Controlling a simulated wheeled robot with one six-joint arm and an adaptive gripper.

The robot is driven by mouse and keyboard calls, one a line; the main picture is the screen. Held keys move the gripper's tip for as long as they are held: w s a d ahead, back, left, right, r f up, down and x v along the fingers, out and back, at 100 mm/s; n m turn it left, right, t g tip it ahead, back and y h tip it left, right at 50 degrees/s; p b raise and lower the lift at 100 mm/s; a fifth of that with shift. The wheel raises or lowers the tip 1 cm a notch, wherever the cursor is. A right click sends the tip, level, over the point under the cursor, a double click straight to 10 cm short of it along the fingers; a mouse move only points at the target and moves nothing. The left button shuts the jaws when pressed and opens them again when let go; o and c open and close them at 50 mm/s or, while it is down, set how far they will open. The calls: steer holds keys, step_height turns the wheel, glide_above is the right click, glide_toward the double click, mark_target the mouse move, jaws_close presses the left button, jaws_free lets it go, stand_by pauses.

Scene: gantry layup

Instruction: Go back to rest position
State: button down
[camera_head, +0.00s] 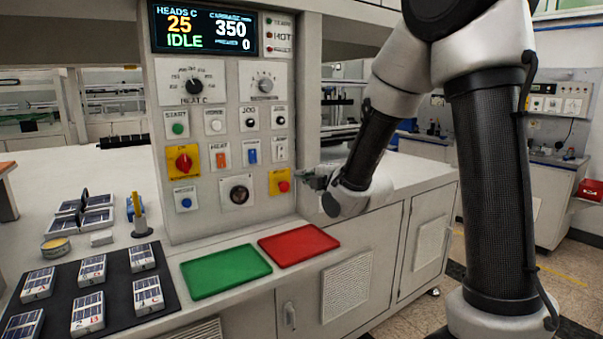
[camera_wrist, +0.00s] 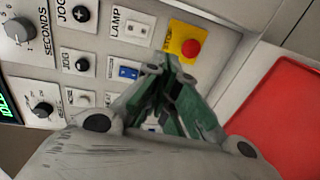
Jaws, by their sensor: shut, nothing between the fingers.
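My gripper (camera_head: 314,180) is at the lower right of the control panel (camera_head: 222,219), near the red stop button (camera_head: 283,186) on its yellow plate. In the wrist view, my gripper (camera_wrist: 166,66) is shut and empty, with its fingertips close to the red stop button (camera_wrist: 191,48). I cannot tell whether they touch the panel. My arm reaches in from the right, bent down toward the panel.
The display (camera_head: 204,29) reads IDLE. Below the panel lie a green tray (camera_head: 226,271) and a red tray (camera_head: 299,244). A dark mat (camera_head: 62,279) with several small packs is at left. Open floor lies right of the cabinet (camera_head: 365,270).

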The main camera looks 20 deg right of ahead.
stand_by(0.3)
steer(key=s+d+f+m+g+h, duration=0.1)
steer(key=s+f+m+g, duration=0.1)
steer(key=f+m, duration=0.1)
steer(key=s+d+f+m+g+h, duration=0.1)
steer(key=s+f+m+g, duration=0.1)
steer(key=f, duration=0.3)
steer(key=s+d+f+m+g+h, duration=0.1)
steer(key=s+d+f+m+g, duration=0.1)
steer(key=f+m, duration=0.1)
steer(key=shift+s+f+m+g, duration=0.3)
steer(key=shift+f, duration=0.35)
steer(key=s+d+r+m+g+h, duration=0.1)
steer(key=s+d+m+g, duration=0.1)
steer(key=s+m, duration=0.35)
steer(key=s+d+r+m+g, duration=0.2)
steer(key=s+d+g, duration=0.1)
steer(key=s, duration=0.6)
steer(key=s+d+r+m+g+h, duration=0.1)
steer(key=s+d+m+g, duration=0.15)
steer(key=s, duration=0.45)
steer(key=s+d+r+m+t, duration=0.1)
steer(key=s+r+m+t, duration=0.1)
steer(key=s+r, duration=0.5)
steer(key=shift+s+d+r+m+t, duration=0.3)
steer(key=shift+s+m+t, duration=0.1)
steer(key=shift+m, duration=0.1)
steer(key=shift+a, duration=0.15)
